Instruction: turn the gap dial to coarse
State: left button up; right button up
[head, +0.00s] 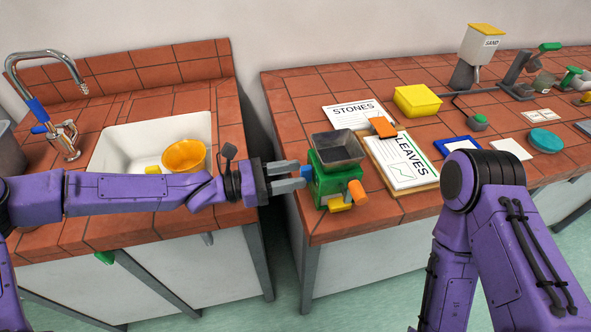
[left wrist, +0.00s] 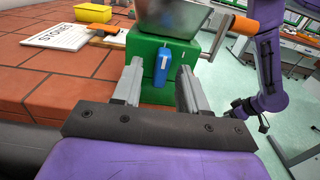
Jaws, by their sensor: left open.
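The green mill (head: 325,190) stands near the left front corner of the right bench, with a grey hopper (head: 338,147) on top. A blue dial (head: 307,173) sticks out of its left side. In the left wrist view the dial (left wrist: 184,72) points upright, slightly tilted, on the green face (left wrist: 155,72). My left gripper (head: 302,177) is open in front of that face. Its fingers (left wrist: 160,76) lie either side of the dial, which is nearer the right finger; contact cannot be told. Any scale marks are not readable. My right gripper (left wrist: 240,109) seems to show small and dark, its jaws unclear.
The mill has an orange crank handle (head: 356,193) and a yellow drawer (head: 340,204) at its front right. The LEAVES board (head: 402,172), STONES sheet (head: 350,113) and yellow box (head: 417,101) lie behind.

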pick_arm(q)
jog(key=shift+d+r, duration=0.1)
jog(key=shift+d, duration=0.45)
grip_shut()
jog(key=shift+s+f+m+b, duration=0.1)
jog(key=shift+f+m+b, duration=0.05)
jog(key=shift+m+b, duration=5.15)
jog(key=shift+s+f+m+b, duration=0.15)
jog(key=shift+m+b, duration=3.55)
jog(key=shift+b, duration=3.1)
jog(key=shift+w+d, duration=0.1)
grip_release()
